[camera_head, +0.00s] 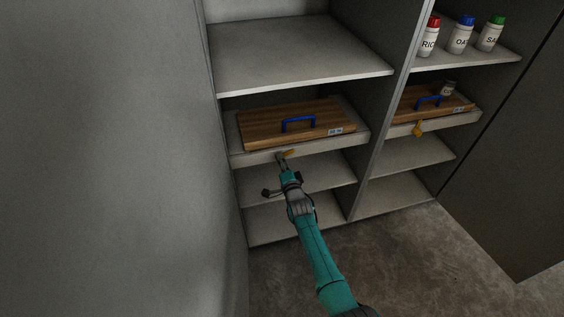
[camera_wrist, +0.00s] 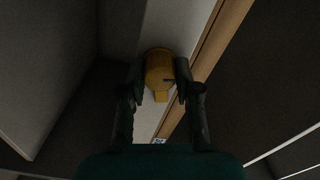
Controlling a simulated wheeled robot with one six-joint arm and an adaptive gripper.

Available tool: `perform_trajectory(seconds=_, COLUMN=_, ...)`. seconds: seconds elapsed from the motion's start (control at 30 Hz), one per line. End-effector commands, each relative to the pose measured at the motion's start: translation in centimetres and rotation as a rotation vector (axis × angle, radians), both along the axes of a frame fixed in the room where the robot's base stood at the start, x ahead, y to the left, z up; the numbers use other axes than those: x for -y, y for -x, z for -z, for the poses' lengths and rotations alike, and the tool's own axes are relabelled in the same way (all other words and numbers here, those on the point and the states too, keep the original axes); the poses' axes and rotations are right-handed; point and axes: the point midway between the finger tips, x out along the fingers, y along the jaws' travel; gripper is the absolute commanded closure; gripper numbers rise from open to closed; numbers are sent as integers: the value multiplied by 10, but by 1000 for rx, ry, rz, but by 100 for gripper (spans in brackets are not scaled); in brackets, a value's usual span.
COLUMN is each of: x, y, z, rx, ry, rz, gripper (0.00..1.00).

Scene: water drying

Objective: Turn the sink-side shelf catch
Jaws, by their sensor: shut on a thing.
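In the head view a yellow catch (camera_head: 289,153) is on the front edge of the left shelf, below a wooden board, and lies roughly sideways. My gripper (camera_head: 282,159) reaches up to it from below. In the wrist view the yellow catch (camera_wrist: 158,72) sits between my two dark fingers, and my gripper (camera_wrist: 160,84) is shut on it. A second yellow catch (camera_head: 418,128) hangs down at the front edge of the right shelf, away from my gripper. No sink shows, so I cannot tell by that which catch is sink-side.
The left wooden board (camera_head: 265,125) with a blue handle (camera_head: 299,122) lies on its shelf. The right board (camera_head: 412,108) has a small jar (camera_head: 448,88) on it. Several capped bottles stand at upper right. A dark door panel (camera_head: 510,170) bounds the right; the lower shelves are empty.

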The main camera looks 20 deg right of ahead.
Motion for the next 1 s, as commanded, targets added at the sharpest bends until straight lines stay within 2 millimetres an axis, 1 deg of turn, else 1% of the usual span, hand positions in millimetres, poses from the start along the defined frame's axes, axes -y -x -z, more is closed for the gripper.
perform_trajectory(seconds=0.2, x=1, y=0, z=1, rx=-1, ry=-159, rz=1, gripper=100)
perform_trajectory(seconds=0.43, x=1, y=0, z=1, rx=-1, ry=-270, rz=1, gripper=100)
perform_trajectory(seconds=0.7, x=1, y=0, z=2, rx=-1, ry=-323, rz=1, gripper=100)
perform_trajectory(seconds=1.0, x=1, y=0, z=2, rx=-2, ry=-328, rz=1, gripper=100)
